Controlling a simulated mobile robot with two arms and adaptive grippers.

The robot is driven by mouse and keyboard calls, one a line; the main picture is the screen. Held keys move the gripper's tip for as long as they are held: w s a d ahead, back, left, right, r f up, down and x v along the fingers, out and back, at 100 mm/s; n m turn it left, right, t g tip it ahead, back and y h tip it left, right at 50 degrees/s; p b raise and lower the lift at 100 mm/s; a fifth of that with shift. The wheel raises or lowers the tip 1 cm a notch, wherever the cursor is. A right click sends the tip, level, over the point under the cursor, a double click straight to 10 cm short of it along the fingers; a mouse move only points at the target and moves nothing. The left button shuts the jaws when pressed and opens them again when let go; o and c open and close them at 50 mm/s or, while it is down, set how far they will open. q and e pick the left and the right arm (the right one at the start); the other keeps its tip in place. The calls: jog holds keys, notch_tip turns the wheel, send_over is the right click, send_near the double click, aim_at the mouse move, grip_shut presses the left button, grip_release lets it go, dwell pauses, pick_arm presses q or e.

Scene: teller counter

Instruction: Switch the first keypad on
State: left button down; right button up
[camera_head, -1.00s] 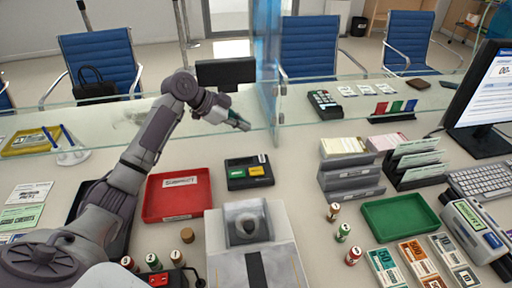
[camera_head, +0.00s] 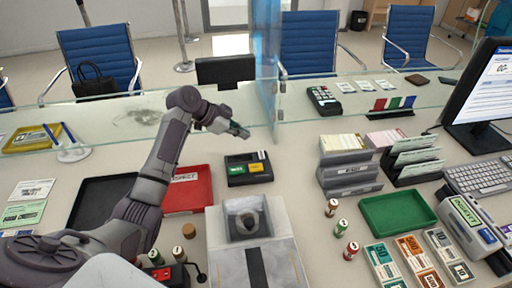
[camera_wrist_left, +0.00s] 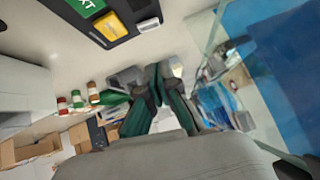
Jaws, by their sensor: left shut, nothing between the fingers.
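A black keypad box (camera_head: 236,170) with coloured buttons lies on the counter in front of the glass. The left wrist view shows part of this box (camera_wrist_left: 121,40) at the top, with a green button, a yellow button and a small white piece at its edge. A second dark keypad device (camera_head: 323,99) lies farther back, right of the glass divider. Which one counts as first is not clear. My left gripper (camera_head: 243,132) is shut and empty, above and behind the near box, apart from it. Its dark fingers also show in the left wrist view (camera_wrist_left: 150,88). My right gripper is not in view.
A glass screen (camera_head: 150,118) runs behind the gripper, with an upright divider (camera_head: 266,70) just to its right. A red tray (camera_head: 197,190), a grey machine (camera_head: 250,262), grey sorters (camera_head: 345,178) and a green tray (camera_head: 398,213) stand around the counter.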

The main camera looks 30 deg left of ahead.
aim_at(256, 157)
pick_arm(q)
jog(key=x, duration=0.6)
jog(key=shift+d+r+p, duration=0.1)
jog(key=shift+p, duration=0.2)
jog(key=f, duration=0.3)
jog(key=shift+w+f, duration=0.25)
jog(key=shift+w, duration=0.1)
jog(key=shift+f, duration=0.5)
